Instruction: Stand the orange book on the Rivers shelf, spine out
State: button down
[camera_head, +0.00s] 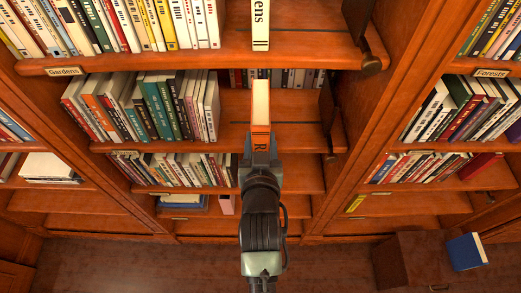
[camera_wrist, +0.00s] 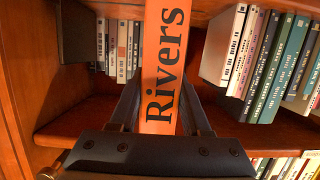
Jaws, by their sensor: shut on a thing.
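My gripper (camera_head: 261,152) is shut on the orange book (camera_head: 261,141), whose cream page edge faces up in the head view. In the wrist view the gripper (camera_wrist: 160,112) grips the book near its spine, and the orange spine (camera_wrist: 163,65) reads "Rivers" and faces me. The book reaches in front of the open part of the shelf (camera_head: 295,105) below the Gardens shelf. That gap lies between a row of books (camera_head: 160,105) on the left and a dark bookend (camera_head: 330,112) on the right. I cannot read a label on this shelf, nor tell whether the book touches it.
The Gardens shelf above carries a row of books (camera_head: 125,22) and a cream book (camera_head: 261,25) ending in "ens". An upright post (camera_head: 385,110) stands on the right, with the Forests shelf beyond.

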aim_at(261, 144)
jog(key=w+b, duration=0.4)
jog(key=w, duration=0.5)
jog(key=shift+w, duration=0.4)
jog(key=shift+f+b, duration=0.3)
jog(key=shift+f, duration=0.1)
jog(key=c, duration=0.7)
grip_release()
jog(key=o, duration=0.4)
jog(key=shift+f, duration=0.1)
jog(key=b+v, duration=0.3)
jog(key=v, duration=1)
jog(key=shift+s, duration=0.1)
